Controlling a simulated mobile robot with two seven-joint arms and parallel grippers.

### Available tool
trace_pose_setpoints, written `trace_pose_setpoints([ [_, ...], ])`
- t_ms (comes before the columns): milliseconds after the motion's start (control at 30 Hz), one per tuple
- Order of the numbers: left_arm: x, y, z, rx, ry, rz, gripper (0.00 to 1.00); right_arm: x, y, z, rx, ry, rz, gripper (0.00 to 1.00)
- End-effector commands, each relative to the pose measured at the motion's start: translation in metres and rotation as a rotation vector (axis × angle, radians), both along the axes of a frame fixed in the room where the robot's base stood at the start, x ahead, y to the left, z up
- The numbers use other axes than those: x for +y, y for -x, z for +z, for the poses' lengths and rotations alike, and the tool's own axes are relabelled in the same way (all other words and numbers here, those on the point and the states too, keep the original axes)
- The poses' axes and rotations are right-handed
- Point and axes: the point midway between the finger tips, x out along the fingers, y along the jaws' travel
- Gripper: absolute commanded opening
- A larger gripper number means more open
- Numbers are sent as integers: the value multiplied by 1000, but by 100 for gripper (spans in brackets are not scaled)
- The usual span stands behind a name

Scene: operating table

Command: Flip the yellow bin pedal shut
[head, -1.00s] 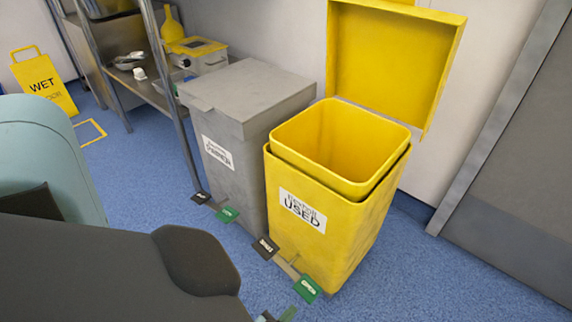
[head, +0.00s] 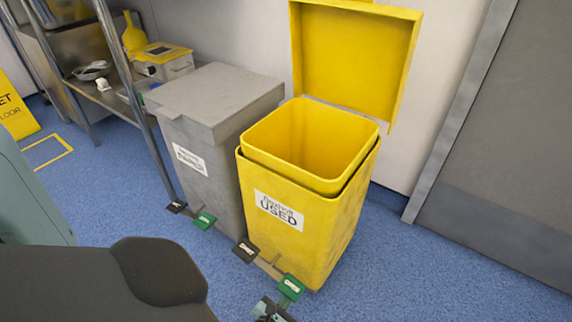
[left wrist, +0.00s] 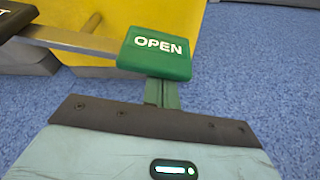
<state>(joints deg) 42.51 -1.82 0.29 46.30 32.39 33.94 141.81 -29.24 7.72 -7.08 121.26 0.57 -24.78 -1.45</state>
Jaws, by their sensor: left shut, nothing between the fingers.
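The yellow bin (head: 310,230) stands on the floor with its lid (head: 355,50) raised wide open. At its front foot are a dark pedal (head: 245,250) on the left and a green pedal marked OPEN (head: 291,287) on the right. The green pedal (left wrist: 157,52) is large in the left wrist view, and part of the dark pedal (left wrist: 14,18) shows at the upper left. My left gripper (head: 283,302) is shut and empty, right at the green pedal. In the left wrist view its fingertips (left wrist: 162,92) meet the pedal's lower edge; I cannot tell whether they touch.
A grey bin (head: 205,150) with its lid down stands close left of the yellow bin, with its own dark pedal (head: 176,207) and green pedal (head: 204,221). A metal shelf (head: 110,100) is behind it. Blue floor (head: 430,265) is clear to the right.

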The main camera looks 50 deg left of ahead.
Motion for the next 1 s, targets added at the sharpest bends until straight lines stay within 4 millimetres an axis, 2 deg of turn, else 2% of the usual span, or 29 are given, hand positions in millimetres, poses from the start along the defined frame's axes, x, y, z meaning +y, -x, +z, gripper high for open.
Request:
trace_pose_setpoints([
  [667, -3, -1, 8, -2, 0, 1, 0, 0, -2, 3, -5, -1, 0, 0],
  [1000, -6, -2, 27, -5, 0, 0, 0, 0, -7, 9, -17, 0, 0, 0],
])
